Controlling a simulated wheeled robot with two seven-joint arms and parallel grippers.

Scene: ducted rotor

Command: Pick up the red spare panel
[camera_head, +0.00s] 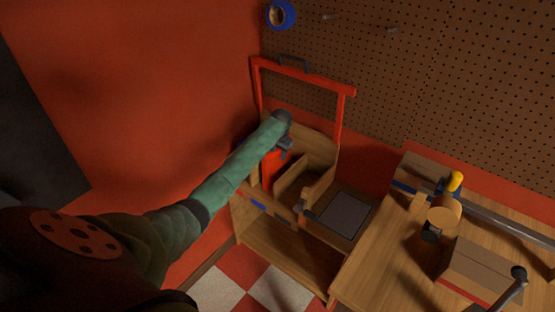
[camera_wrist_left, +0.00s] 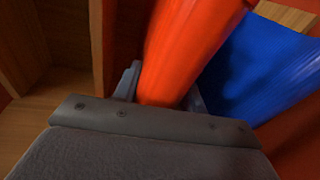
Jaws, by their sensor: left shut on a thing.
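The red spare panel (camera_head: 267,168) shows in the head view as a narrow upright red strip inside the wooden stand, partly hidden behind my arm. In the left wrist view the red piece (camera_wrist_left: 187,45) is large and close, rising tilted from between my fingers. My left gripper (camera_head: 284,149) is shut on this red piece; its grey fingers (camera_wrist_left: 163,92) sit on both sides of it. A blue piece (camera_wrist_left: 265,65) stands just right of it in the wrist view. The panel's lower end is hidden by my gripper. My right gripper is not in view.
The wooden stand (camera_head: 283,258) has open compartments, a dark flat pad (camera_head: 345,215) and a tall red frame (camera_head: 303,74) around the work area. A wooden bench (camera_head: 385,255) with a metal rail and wooden blocks stands right. Blue tape (camera_head: 280,15) hangs on the pegboard (camera_head: 400,100).

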